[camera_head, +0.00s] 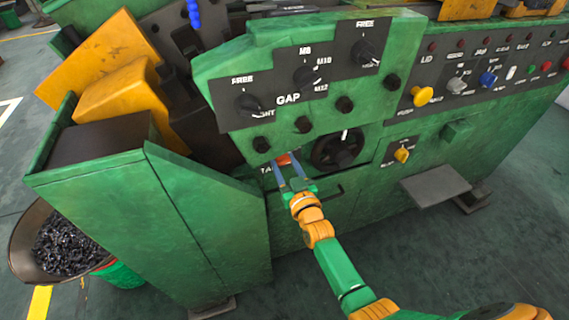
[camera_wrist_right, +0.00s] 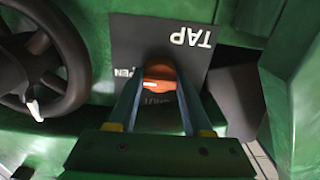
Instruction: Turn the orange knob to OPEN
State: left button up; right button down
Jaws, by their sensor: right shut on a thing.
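The orange knob (camera_head: 284,159) sits low on the green machine, on a dark plate under the GAP panel. In the right wrist view the orange knob (camera_wrist_right: 160,76) is between my fingertips, on a dark grey plate (camera_wrist_right: 130,38) marked TAP upside down. The letters "PEN" show left of the knob, partly covered by a finger; another word between the fingers is too dim to read. My right gripper (camera_head: 286,165) is shut on the knob, one finger on each side. My left gripper is in neither view.
A black handwheel (camera_head: 338,150) with a white mark is close beside the knob. Black GAP dials (camera_head: 305,75) are above. A yellow knob (camera_head: 402,155) and a grey ledge (camera_head: 435,186) are farther right. A green cabinet (camera_head: 110,200) juts out on the left.

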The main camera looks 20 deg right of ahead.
dwell(0.3)
jog(key=shift+c, duration=1.6)
grip_release()
jog(key=shift+s, duration=0.15)
jog(key=s+p, duration=0.1)
jog(key=s, duration=0.6)
jog(key=shift+d, duration=0.1)
